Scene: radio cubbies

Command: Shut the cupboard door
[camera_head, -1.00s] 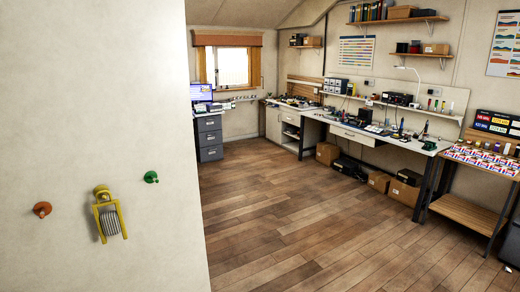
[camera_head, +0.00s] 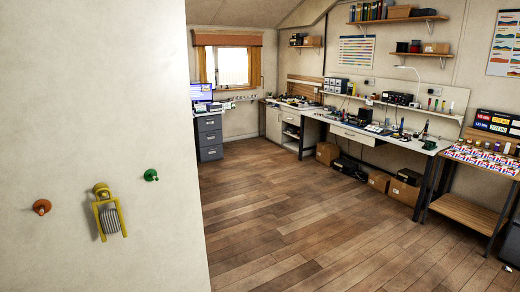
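A pale low cupboard (camera_head: 274,124) stands against the far wall, left of the long workbench. Its left part has a plain pale front. Its right part (camera_head: 291,130) shows an open front with shelves and some things inside. It is too small and far to tell how a door there stands. Neither of my grippers is in view, and no arm shows.
A near wall (camera_head: 100,120) with coloured knobs and a yellow-framed spool fills the left. A grey drawer unit (camera_head: 210,138) stands under the monitor desk. Boxes (camera_head: 327,153) lie under the workbench (camera_head: 365,138). The wooden floor (camera_head: 290,220) is clear in the middle.

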